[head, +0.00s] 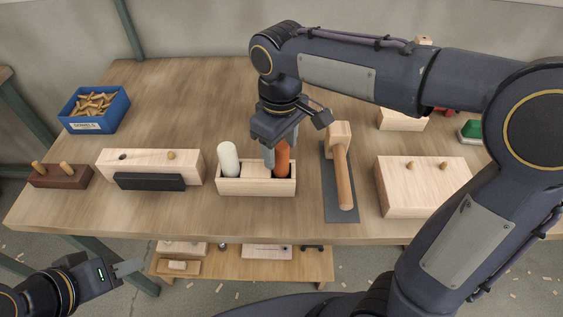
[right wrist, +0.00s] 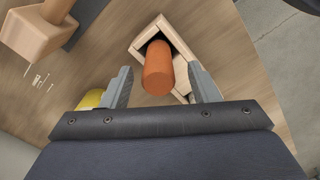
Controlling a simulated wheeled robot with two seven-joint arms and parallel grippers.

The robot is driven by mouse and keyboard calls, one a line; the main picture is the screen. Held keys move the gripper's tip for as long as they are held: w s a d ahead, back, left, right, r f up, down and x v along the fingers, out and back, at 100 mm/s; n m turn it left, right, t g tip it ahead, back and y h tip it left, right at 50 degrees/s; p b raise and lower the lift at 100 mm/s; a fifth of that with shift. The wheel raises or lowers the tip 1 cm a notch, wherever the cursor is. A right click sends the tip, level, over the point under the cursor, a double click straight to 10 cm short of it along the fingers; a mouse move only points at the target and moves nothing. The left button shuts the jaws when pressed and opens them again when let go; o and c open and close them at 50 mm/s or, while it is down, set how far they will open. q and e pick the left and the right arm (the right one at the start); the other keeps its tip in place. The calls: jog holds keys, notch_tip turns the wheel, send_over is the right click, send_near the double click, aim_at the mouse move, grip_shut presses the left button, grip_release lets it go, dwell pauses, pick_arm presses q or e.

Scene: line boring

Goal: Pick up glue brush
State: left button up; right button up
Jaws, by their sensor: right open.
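A light wooden holder (head: 257,187) stands near the bench's front edge. In it are a white rounded handle (head: 228,158) on the left and an orange handle (head: 282,160) on the right, both upright; the frames do not show which belongs to the glue brush. My right gripper (head: 280,150) points down over the holder's right end, open. In the right wrist view the orange handle (right wrist: 158,70) stands between the open fingers (right wrist: 160,88), with space visible on both sides. My left gripper (head: 130,267) is low at the left, off the bench; its jaw opening is unclear.
A wooden mallet (head: 343,178) lies on a dark mat just right of the holder. Pegged wooden blocks (head: 425,190) stand at right and left (head: 150,165). A blue bin (head: 94,109) of dowels sits back left. The bench's back middle is clear.

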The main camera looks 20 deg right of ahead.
aim_at(281, 160)
notch_tip(281, 160, down, 4)
jog(key=shift+d+f, duration=0.1)
jog(key=shift+f, duration=0.05)
jog(key=shift+c, duration=0.3)
jog(key=c, duration=1)
notch_tip(281, 160, up, 10)
jog(key=shift+r+p, duration=0.1)
jog(key=shift+p, duration=0.4)
